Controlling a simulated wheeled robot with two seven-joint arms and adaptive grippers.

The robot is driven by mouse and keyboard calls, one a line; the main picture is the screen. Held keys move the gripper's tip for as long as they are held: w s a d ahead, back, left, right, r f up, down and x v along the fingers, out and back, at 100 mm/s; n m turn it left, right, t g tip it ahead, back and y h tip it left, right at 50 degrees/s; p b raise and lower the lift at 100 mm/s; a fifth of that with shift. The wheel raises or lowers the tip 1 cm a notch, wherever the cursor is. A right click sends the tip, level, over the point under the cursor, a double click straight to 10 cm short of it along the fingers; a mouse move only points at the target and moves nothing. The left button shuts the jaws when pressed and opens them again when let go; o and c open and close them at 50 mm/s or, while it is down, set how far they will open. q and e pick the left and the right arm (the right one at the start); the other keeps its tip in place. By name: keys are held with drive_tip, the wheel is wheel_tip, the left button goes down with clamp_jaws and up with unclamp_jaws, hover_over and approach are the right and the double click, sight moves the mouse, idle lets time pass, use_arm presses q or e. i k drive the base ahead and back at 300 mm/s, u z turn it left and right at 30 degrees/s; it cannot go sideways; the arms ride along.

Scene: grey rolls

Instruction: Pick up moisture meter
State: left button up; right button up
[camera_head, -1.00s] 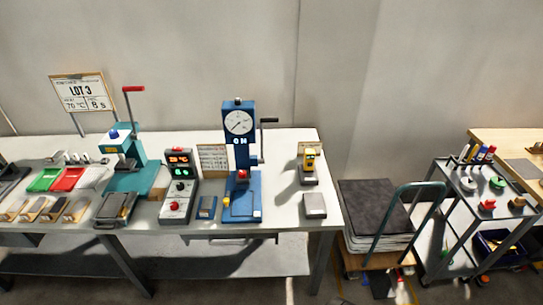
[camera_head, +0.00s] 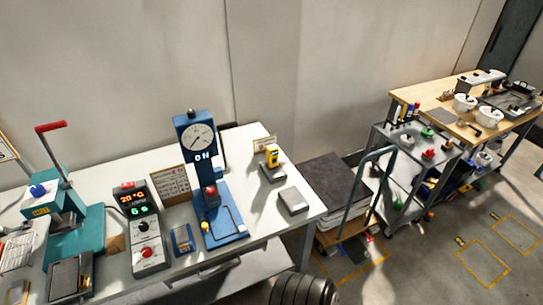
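A small yellow handheld device with a dark face, which looks like the moisture meter (camera_head: 272,156), stands upright on a dark grey base near the right end of the white bench (camera_head: 262,210). A small card is behind it. Its markings are too small to read. Neither of my grippers shows in the head view. A dark ribbed rounded shape is at the bottom edge; I cannot tell what it is.
A flat grey block (camera_head: 293,201) lies in front of the yellow device. A blue gauge press (camera_head: 212,190) stands to its left, then a controller box (camera_head: 141,230) and teal press (camera_head: 72,235). A loaded trolley (camera_head: 335,190) and grey cart (camera_head: 410,150) stand right of the bench.

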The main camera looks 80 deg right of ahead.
sight(273, 150)
drive_tip(key=z, duration=0.55)
drive_tip(key=i, duration=0.75)
drive_tip(key=z, duration=0.8)
